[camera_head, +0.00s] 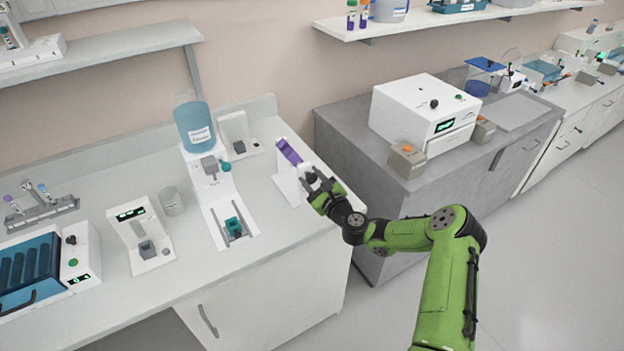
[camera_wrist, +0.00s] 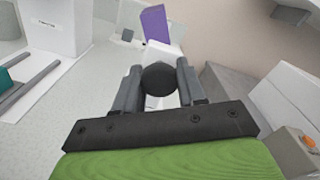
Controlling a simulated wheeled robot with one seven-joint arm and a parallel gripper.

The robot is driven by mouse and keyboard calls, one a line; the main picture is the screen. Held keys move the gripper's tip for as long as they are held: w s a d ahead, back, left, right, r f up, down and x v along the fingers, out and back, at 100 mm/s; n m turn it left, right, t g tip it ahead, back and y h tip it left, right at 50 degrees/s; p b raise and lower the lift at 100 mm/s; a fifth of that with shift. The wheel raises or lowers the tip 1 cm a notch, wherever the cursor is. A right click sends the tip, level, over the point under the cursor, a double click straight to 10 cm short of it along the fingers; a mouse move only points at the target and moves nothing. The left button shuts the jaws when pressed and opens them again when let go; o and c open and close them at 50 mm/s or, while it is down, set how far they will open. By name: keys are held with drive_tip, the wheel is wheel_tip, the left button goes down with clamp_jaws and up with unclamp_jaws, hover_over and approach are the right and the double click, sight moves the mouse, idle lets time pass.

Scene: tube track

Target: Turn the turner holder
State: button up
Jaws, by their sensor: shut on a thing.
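The turner holder (camera_head: 288,189) is a white stand near the right end of the light counter, with a tilted purple part (camera_head: 289,151) at its upper left. In the wrist view the purple part (camera_wrist: 155,25) rises behind a round black knob (camera_wrist: 159,78). My gripper (camera_head: 312,178) is at the holder's right side. In the wrist view its two grey fingers lie on either side of the knob, and it is shut on it. The fingers hide the knob's sides and much of the white body behind it.
A water dispenser (camera_head: 210,175) with a blue bottle stands left of the holder. A dispensing device (camera_head: 137,235) and a clear beaker (camera_head: 171,201) are farther left. A grey cabinet bears a white machine (camera_head: 412,110) and a small grey box (camera_head: 406,160) to the right.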

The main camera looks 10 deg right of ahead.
drive_tip(key=o, duration=0.8)
drive_tip(key=shift+d+f, duration=0.1)
drive_tip(key=shift+f, duration=0.05)
drive_tip(key=shift+o, duration=0.2)
drive_tip(key=b+v, duration=0.2)
drive_tip(key=v, duration=1.3)
drive_tip(key=shift+s, duration=0.35)
